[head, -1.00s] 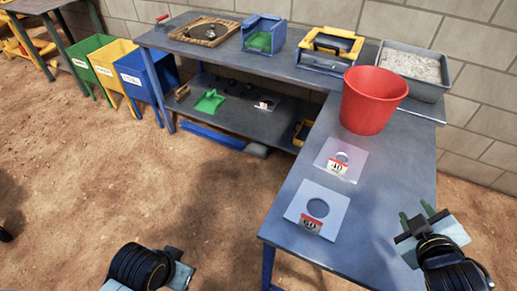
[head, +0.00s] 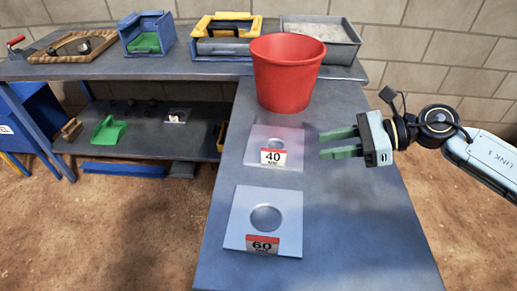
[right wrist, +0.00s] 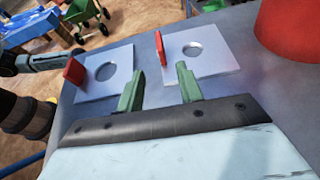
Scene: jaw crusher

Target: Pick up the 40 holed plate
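The 40 holed plate (head: 291,139) is a thin pale square with a round hole and a red-and-white "40" label on its near edge. It lies on the blue-grey table just in front of the red bucket, and it also shows in the right wrist view (right wrist: 214,64). My right gripper (head: 324,145) is open and empty, with two green fingers pointing left toward the plate from its right side. The fingertips look apart from the plate; their height above the table is hard to tell. My left gripper is not seen in the head view.
A similar plate labelled 60 (head: 239,218) lies nearer me on the same table (head: 350,235). The red bucket (head: 288,80) stands behind the 40 plate. A grey tray (head: 345,50) and other containers line the back. The table's right side is clear.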

